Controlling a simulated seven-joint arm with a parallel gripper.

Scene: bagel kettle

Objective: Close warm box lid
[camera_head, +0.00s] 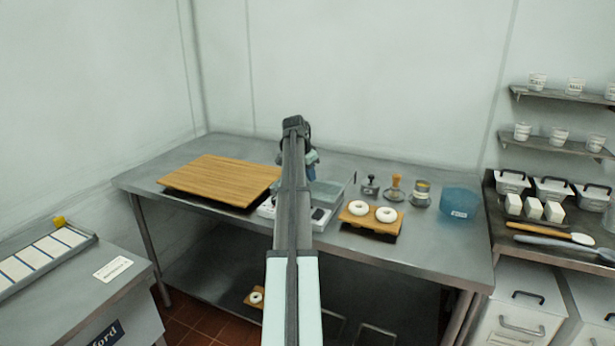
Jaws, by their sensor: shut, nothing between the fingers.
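I cannot tell for sure which thing is the warm box. A clear-walled box (338,190) stands on the steel table behind my arm, and my arm hides its left part. I cannot tell how its lid stands. My arm reaches up the middle of the view, and a small piece of its far end shows just right of the link, above the table. My gripper's fingers are hidden behind the arm.
A wooden board (222,179) lies left on the steel table (385,250). Two white rings sit on a small board (371,226), with small tools (395,189) behind and a blue tub (460,202) at right. Shelves with cups (537,82) are far right; a labelled counter (100,300) is left.

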